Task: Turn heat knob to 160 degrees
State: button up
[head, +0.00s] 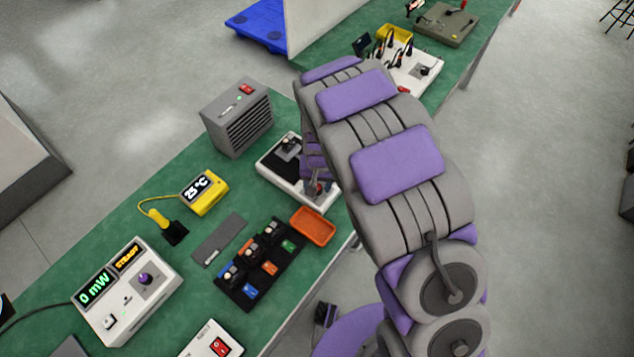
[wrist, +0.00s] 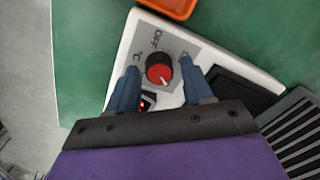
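The heat knob (wrist: 159,70) is a dark round knob with a red cap and a pale pointer, on a grey panel marked "OFF" and "°C" in the wrist view. It sits on a white hot-plate unit (wrist: 122,66), which also shows in the head view (head: 268,168) partly behind my arm. The pointer aims toward the lower right in the wrist view. My gripper (wrist: 163,88) is open, with one blue finger on each side of the knob and a visible gap to it. The scale numbers are mostly hidden by the fingers.
A small red lit display (wrist: 147,103) is beside the left finger. An orange tray (head: 314,226) lies close to the unit. A grey vented box (head: 238,116), a yellow 25 °C meter (head: 203,193) and a black rack of modules (head: 262,264) stand nearby on the green bench.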

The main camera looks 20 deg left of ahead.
aim_at(320, 186)
jog(key=c, duration=0.9)
jog(key=shift+o, duration=0.2)
jog(key=shift+r+p, duration=0.1)
jog(key=shift+p, duration=0.2)
jog(key=shift+m+p, duration=0.3)
jog(key=shift+p, duration=0.2)
jog(key=o, duration=1)
jog(key=shift+o, duration=0.2)
notch_tip(320, 186, up, 17)
jog(key=p, duration=0.3)
jog(key=shift+d, duration=0.3)
